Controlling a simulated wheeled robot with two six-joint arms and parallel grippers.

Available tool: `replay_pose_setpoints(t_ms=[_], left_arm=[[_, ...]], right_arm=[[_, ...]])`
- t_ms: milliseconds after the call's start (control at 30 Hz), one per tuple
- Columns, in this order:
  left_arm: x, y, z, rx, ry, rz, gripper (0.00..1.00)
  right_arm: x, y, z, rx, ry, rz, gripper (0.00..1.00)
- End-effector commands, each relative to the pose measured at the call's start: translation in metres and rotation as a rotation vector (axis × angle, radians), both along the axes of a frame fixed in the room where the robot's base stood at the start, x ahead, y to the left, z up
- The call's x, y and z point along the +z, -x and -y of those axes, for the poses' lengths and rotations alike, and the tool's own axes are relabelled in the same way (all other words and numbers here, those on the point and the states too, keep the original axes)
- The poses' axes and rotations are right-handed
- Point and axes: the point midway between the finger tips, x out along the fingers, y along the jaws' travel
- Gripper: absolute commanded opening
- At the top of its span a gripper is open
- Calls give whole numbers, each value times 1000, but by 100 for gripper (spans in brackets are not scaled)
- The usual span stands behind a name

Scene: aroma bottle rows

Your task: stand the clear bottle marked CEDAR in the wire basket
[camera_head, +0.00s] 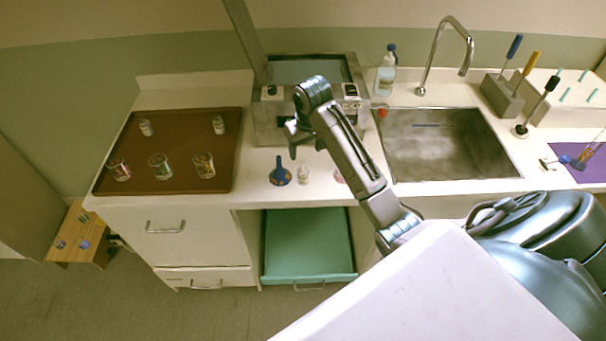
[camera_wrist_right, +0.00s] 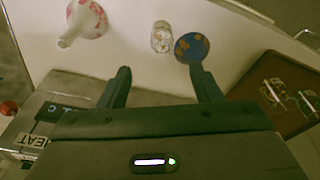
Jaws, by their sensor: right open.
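A small clear bottle (camera_head: 303,174) stands on the counter just in front of the steel machine. It also shows in the right wrist view (camera_wrist_right: 161,37), just beyond the gap between my fingertips. Two more small clear bottles stand at the back of the brown tray, one at its left (camera_head: 146,127) and one at its right (camera_head: 219,125). No label is readable, so I cannot tell which is CEDAR. My right gripper (camera_head: 306,148) is open and empty, above and behind the counter bottle; its fingers show in the wrist view (camera_wrist_right: 160,70). I cannot make out a wire basket. My left gripper is out of view.
A blue, yellow-spotted funnel-shaped thing (camera_head: 280,173) stands close left of the counter bottle. A pink-and-white one (camera_wrist_right: 85,20) is on its other side. The brown tray (camera_head: 225,182) holds several glasses in front. The steel machine (camera_head: 268,122) and sink (camera_head: 440,150) lie behind and right.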

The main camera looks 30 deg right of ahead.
Motion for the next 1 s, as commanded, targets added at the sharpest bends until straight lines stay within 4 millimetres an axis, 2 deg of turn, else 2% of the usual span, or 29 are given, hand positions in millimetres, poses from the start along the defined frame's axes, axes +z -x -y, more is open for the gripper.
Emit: replay_pose_setpoints(t_ms=[100,400,567,767,900,1000], left_arm=[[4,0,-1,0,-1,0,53],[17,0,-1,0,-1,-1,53],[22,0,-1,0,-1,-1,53],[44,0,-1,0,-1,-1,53],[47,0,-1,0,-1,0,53],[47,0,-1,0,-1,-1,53]], right_arm=[[2,-5,3,-7,-4,-6,58],[-40,-11,3,-8,-4,-6,58],[-50,-12,2,-8,-4,-5,58],[-75,-10,-3,-7,-4,-9,58],[-94,-13,-2,-8,-4,-6,58],[-99,-14,-1,-7,-3,-4,58]])
